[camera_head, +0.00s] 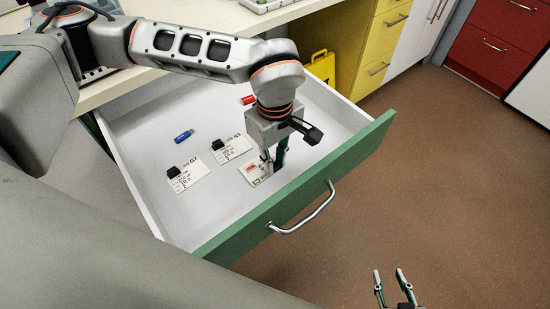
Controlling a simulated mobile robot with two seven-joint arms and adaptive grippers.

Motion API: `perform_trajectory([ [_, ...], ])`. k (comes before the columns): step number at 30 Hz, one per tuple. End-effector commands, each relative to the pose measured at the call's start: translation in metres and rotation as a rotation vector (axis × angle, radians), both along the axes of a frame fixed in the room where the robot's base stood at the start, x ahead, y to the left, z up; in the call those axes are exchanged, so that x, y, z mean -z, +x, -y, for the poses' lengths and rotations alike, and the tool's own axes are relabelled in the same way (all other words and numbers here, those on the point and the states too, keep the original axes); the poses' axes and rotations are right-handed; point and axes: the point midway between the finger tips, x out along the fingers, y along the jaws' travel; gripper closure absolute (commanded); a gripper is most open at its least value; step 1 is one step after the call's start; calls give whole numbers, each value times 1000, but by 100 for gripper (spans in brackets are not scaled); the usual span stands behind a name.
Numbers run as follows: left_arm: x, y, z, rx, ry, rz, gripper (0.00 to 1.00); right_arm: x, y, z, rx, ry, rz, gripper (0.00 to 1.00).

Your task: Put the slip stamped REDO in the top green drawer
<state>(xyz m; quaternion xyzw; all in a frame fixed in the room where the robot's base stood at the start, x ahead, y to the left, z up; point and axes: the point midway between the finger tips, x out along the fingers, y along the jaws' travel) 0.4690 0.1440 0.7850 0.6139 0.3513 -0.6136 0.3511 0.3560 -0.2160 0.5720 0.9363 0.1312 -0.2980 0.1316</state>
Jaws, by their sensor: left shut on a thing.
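The green-fronted drawer (350,160) is pulled open, with a white inside. A white slip with a red stamp (252,170) is inside it, close behind the front panel; the stamp is too small to read. My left gripper (274,163) reaches down into the drawer and is shut on the right part of this slip. I cannot tell whether the slip touches the drawer floor. My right gripper (390,276) is open and empty, low over the floor in front of the drawer.
Two printed cards with black blocks, one marked G7 (188,178) and another (232,150), lie in the drawer. A blue USB stick (184,136) and a red one (248,100) lie there too. A yellow case (321,67) stands behind. The brown floor (450,190) at right is clear.

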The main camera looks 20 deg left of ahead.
Motion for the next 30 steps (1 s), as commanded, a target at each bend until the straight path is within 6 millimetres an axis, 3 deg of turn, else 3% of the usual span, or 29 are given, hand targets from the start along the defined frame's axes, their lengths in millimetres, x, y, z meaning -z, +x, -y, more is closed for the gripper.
perform_trajectory([
  [5, 2, 0, 0, 0, 1, -1, 96, 0, 0, 0, 0, 0, 0, 68],
  [6, 3, 0, 0, 0, 1, -1, 82, 0, 0, 0, 0, 0, 0, 68],
  [8, 2, 0, 0, 0, 0, 0, 67, 0, 0, 0, 1, -1, 0, 68],
  [20, -1, 0, 0, 1, -1, 1, 67, 0, 1, 0, 1, 0, 1, 68],
  [23, -13, 1, 0, 1, -1, 4, 67, -3, 2, 0, 1, 0, 4, 68],
  [30, -61, 2, 0, 1, -2, 9, 67, -10, 5, 0, 3, 7, 13, 68],
])
